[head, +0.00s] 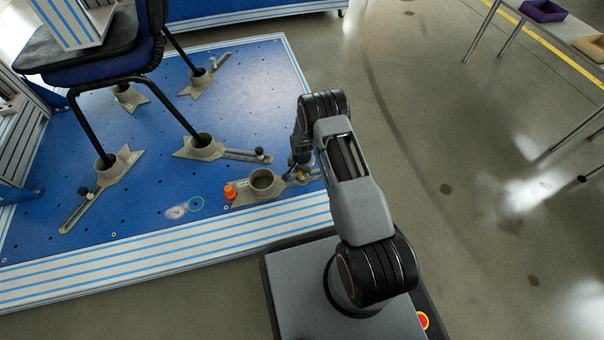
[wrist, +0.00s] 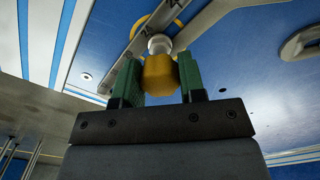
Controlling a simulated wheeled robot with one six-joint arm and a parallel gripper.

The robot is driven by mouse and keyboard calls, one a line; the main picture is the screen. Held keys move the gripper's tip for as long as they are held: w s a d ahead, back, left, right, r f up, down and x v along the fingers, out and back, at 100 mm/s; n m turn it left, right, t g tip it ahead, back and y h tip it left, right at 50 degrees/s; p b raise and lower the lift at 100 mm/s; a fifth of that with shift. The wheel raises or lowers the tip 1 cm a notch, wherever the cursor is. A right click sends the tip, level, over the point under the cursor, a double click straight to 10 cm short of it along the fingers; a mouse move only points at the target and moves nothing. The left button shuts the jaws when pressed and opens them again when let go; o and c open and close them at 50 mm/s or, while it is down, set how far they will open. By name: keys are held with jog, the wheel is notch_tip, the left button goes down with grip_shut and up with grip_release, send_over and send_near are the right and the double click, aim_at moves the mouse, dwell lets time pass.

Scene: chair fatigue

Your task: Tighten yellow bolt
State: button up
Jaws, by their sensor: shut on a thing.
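The yellow bolt (wrist: 160,78) is between the two green fingers of my gripper (wrist: 158,84) in the wrist view. My gripper is shut on it. A pale round piece sits just beyond the bolt's head, over a slotted grey clamp arm (wrist: 138,45). In the head view my gripper (head: 301,172) is low over the right end of the near grey clamp (head: 262,184), at the blue platform's right front edge. The bolt is mostly hidden there behind my arm. How far the bolt is screwed in cannot be told.
An orange knob (head: 229,192) stands at that clamp's left end. A blue chair (head: 100,65) stands on the blue platform (head: 150,190), its legs in other grey clamps. A table (head: 570,30) with bins is at the upper right. The floor to the right is mostly clear.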

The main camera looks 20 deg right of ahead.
jog(key=m, duration=0.3)
jog(key=m, duration=0.2)
jog(key=shift+m, duration=1)
jog(key=m, duration=0.4)
jog(key=o, duration=0.9)
